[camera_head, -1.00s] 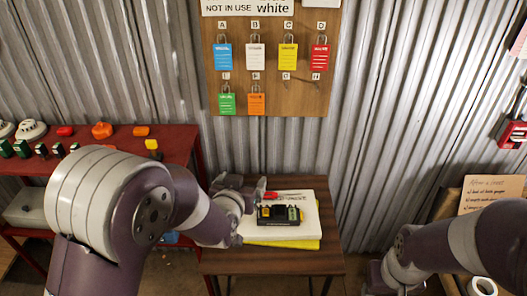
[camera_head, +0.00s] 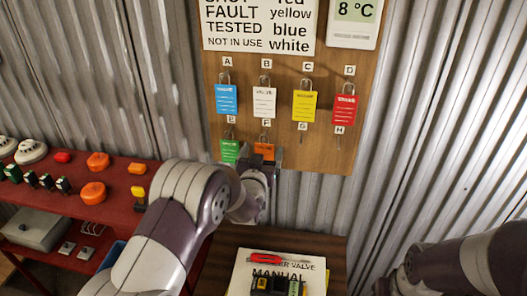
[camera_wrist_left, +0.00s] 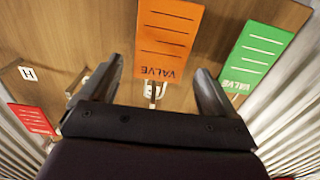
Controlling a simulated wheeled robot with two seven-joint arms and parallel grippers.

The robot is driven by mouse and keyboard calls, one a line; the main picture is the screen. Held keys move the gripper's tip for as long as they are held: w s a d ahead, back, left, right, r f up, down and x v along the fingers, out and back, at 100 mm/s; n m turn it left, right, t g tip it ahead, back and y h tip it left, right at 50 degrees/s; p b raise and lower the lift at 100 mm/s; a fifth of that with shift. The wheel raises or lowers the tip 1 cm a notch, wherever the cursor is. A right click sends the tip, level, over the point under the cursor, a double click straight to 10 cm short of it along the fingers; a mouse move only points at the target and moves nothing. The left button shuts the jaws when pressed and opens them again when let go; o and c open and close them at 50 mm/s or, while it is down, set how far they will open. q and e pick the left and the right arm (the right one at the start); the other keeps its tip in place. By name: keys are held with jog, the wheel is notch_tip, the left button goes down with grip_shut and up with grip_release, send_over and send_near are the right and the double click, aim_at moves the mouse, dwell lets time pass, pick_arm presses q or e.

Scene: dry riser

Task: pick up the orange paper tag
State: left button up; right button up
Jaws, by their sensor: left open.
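The orange paper tag (camera_head: 264,150) hangs on the wooden board below label F. It is partly hidden by my left gripper in the head view. My left gripper (camera_head: 263,163) is at the lower part of the tag. In the left wrist view the orange tag (camera_wrist_left: 168,38) appears upside down, marked VALVE, with its metal shackle below it. My left gripper (camera_wrist_left: 157,85) is open there, its fingers apart on either side of the shackle, with nothing seen gripped. My right gripper (camera_head: 384,286) shows only as a dark part at the bottom edge.
A green tag (camera_head: 229,151) hangs close beside the orange one. Blue (camera_head: 226,99), white (camera_head: 264,101), yellow (camera_head: 304,106) and red (camera_head: 343,109) tags hang above. A red bench (camera_head: 110,205) stands left. A small table below holds a manual (camera_head: 242,268) and a screwdriver (camera_head: 277,259).

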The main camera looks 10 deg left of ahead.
pick_arm(q)
jog(key=shift+w+d+f, duration=0.1)
jog(key=shift+w+f, duration=0.05)
jog(key=shift+w, duration=0.05)
jog(key=shift+c, duration=0.9)
jog(key=shift+s, duration=0.25)
jog(key=c, duration=0.9)
jog(key=shift+c, duration=0.2)
jog(key=shift+w+r, duration=0.15)
jog(key=shift+r, duration=0.05)
